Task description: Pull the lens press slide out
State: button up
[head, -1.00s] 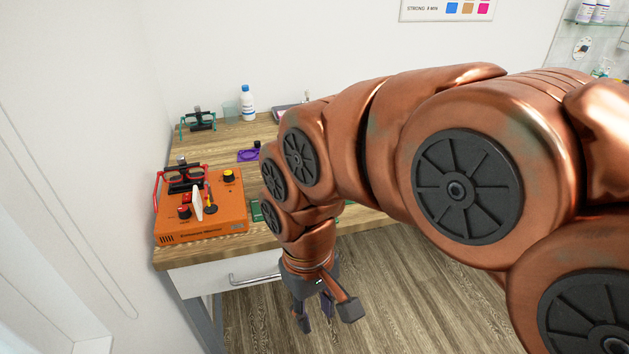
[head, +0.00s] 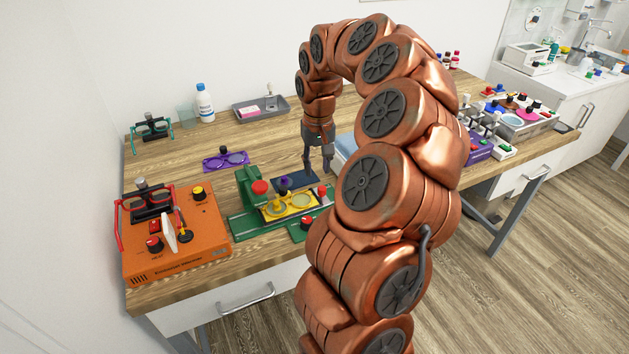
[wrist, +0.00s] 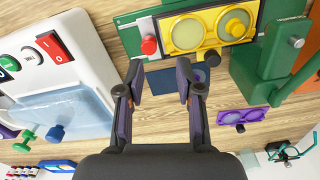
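The green lens press (head: 246,190) stands near the front of the table, with a red round knob (head: 260,187) on its upright part. A yellow two-lens plate (head: 290,205) lies at its base, on what looks like its slide; a red knob (head: 322,190) is at the right end. The wrist view shows the yellow plate (wrist: 208,30), the end knob (wrist: 149,45) and the green upright (wrist: 265,70). My gripper (head: 318,167) is open and empty, above the table just behind the press. Its fingers (wrist: 159,72) are apart from the knob.
A dark blue pad (head: 296,180) lies behind the press. An orange device (head: 175,245) stands left, a purple frame (head: 226,160) behind. A white machine with a red switch (wrist: 55,70) is beside my gripper. Bare wood (head: 180,175) shows at back left.

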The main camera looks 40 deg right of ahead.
aim_at(322, 188)
jog(key=shift+d+f, duration=0.25)
jog(key=shift+d, duration=0.45)
jog(key=shift+d+f, duration=0.25)
jog(key=shift+f, duration=0.3)
jog(key=shift+f+p, duration=1.25)
jog(key=shift+f, duration=2.2)
jog(key=shift+c, duration=0.2)
grip_shut()
